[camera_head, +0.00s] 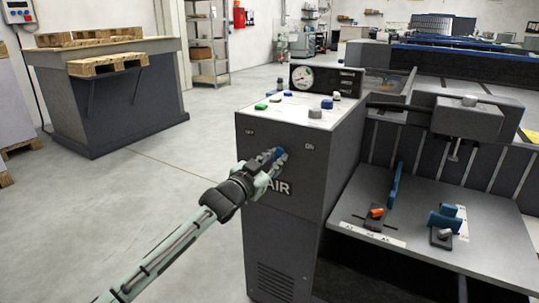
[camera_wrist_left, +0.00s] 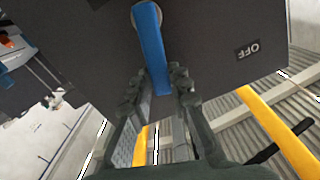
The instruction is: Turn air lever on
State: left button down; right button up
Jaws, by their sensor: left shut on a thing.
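The blue air lever (camera_head: 281,152) is on the dark front panel of the machine cabinet (camera_head: 290,225), above the white word AIR. A small OFF mark is on the panel left of the lever, and an ON mark is on its right. My left gripper (camera_head: 275,158) is at the lever and partly covers it. In the left wrist view the lever (camera_wrist_left: 151,45) runs from its round pivot down between the two fingers. The left gripper (camera_wrist_left: 157,86) is shut on its free end there. The lever's exact angle is hard to tell in the head view. My right gripper is not in view.
The cabinet top has a gauge (camera_head: 303,77) and several coloured buttons. On the right is a machine table (camera_head: 440,215) with small blue and orange-tipped parts. A dark bench with pallets (camera_head: 108,65) stands at the left. The floor between is clear.

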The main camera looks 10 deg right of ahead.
aim_at(292, 159)
pick_arm(q)
jog(key=m, duration=0.1)
jog(key=s+d+m, duration=0.1)
jog(key=m, duration=0.1)
jog(key=shift+d+f, duration=0.2)
jog(key=shift+f, duration=0.2)
jog(key=shift+s+d+f+m, duration=0.15)
jog(key=shift+d+f+m, duration=0.1)
jog(key=shift+m, duration=0.45)
jog(key=shift+s+d+f+m, duration=0.15)
jog(key=shift+f+m, duration=0.05)
jog(key=shift+m, duration=0.5)
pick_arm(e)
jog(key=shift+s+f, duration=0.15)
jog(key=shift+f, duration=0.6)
pick_arm(q)
jog(key=c, duration=1.4)
grip_release()
jog(key=shift+s+a, duration=0.1)
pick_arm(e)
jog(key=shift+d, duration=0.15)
pick_arm(q)
jog(key=v, duration=1.1)
jog(key=shift+s+a, duration=0.2)
jog(key=shift+s, duration=0.15)
